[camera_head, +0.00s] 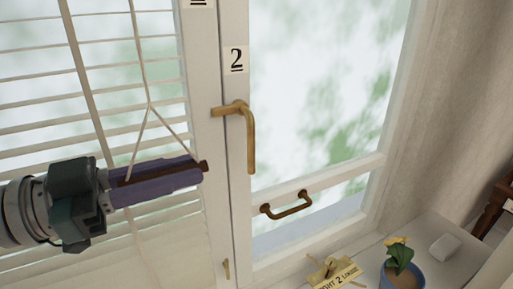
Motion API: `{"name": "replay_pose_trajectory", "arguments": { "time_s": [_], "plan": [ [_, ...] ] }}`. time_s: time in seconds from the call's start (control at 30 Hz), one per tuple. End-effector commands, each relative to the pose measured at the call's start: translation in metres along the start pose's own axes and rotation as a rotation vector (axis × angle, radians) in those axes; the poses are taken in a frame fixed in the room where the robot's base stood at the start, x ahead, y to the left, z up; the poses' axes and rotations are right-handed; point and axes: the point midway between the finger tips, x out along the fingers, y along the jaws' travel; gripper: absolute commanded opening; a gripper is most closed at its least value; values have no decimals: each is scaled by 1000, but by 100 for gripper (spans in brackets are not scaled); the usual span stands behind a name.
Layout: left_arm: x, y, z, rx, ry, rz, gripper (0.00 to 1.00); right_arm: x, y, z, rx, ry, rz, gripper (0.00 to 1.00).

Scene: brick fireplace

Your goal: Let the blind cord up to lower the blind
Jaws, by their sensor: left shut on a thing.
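A white slatted blind (35,92) hangs over the window at the left. A pale cord (139,50) runs down in front of it and splits into two strands, which reach the ends of a dark brown bar (205,166). My left gripper (175,179), with long purple fingers, comes in from the left and is shut on this bar. The bar lies nearly level, tilted slightly up to the right, and the strands look taut. My right gripper is not in view.
Right of the blind is a white window frame with a number 2 label (236,60), a brass handle (247,125) and a brown pull handle (288,208). A brass sign (338,274), a potted yellow flower (399,264) and a small white block (445,247) stand on the sill.

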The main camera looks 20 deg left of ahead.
Motion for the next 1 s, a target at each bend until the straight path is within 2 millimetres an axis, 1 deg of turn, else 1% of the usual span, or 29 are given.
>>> {"name": "replay_pose_trajectory", "arguments": {
  "time_s": [0.03,0.1,0.23,0.4,0.8,0.83,1.0],
  "plan": [
    [0,-4,-24,1,3,2,0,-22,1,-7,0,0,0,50],
    [0,-7,-36,1,4,2,0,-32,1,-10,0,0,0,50],
    [0,-10,-51,1,4,2,0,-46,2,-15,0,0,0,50],
    [0,-12,-60,1,4,1,0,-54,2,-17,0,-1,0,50],
    [0,-12,-60,0,4,1,0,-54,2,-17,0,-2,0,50],
    [0,-12,-60,0,4,1,21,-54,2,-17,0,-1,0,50],
    [0,-12,-59,0,3,1,40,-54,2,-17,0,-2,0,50]
  ]
}}
